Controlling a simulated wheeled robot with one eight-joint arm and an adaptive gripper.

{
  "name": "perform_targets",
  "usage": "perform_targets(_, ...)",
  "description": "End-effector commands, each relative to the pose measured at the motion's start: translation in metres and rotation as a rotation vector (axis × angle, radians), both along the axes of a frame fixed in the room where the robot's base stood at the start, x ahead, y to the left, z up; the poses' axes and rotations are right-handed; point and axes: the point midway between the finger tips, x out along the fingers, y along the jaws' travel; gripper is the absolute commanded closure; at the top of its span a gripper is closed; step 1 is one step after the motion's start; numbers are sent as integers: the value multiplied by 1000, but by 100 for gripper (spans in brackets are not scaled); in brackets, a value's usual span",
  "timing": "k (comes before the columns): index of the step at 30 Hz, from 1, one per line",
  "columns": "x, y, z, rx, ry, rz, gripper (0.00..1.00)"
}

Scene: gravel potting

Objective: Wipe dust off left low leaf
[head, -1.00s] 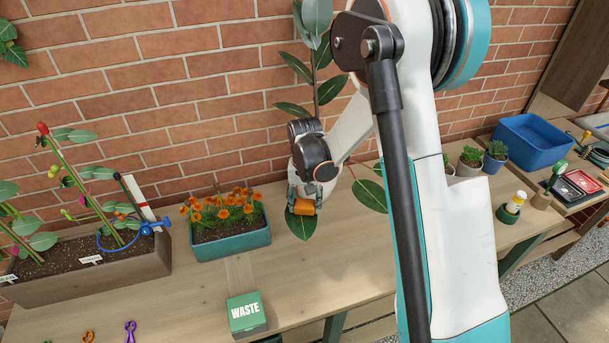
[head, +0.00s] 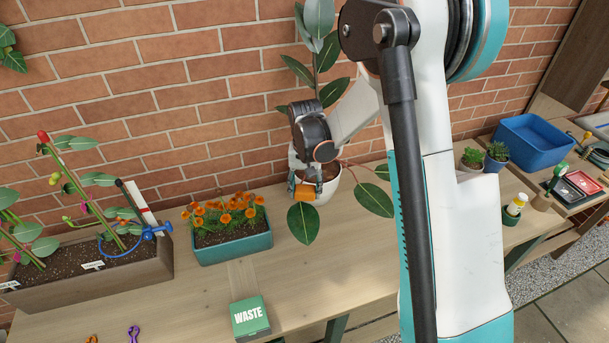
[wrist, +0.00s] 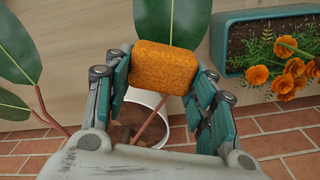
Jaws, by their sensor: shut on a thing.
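An orange sponge (wrist: 163,67) is held between the fingers of my gripper (head: 306,188), which is shut on it. The left low leaf (head: 303,223) is broad and dark green and hangs below the sponge in the head view. In the wrist view this leaf (wrist: 180,20) lies beyond the sponge, which hides part of it. I cannot tell whether sponge and leaf touch, and no dust can be made out. The plant stands in a white pot (head: 327,191), partly behind my gripper. A second low leaf (head: 373,199) spreads to the right.
A teal planter of orange flowers (head: 232,240) stands close on the left. A green waste box (head: 249,318) is near the front edge. A brown trough (head: 90,272) with staked plants is further left. A brick wall (head: 180,70) closes the back.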

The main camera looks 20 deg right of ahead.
Motion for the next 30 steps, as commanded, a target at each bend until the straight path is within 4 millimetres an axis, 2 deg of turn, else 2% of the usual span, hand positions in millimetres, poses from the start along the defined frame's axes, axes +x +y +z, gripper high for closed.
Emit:
perform_targets(6,1,-2,22,0,1,1,75)
perform_targets(12,2,-4,36,0,1,1,75)
perform_targets(30,2,-4,36,0,1,1,75)
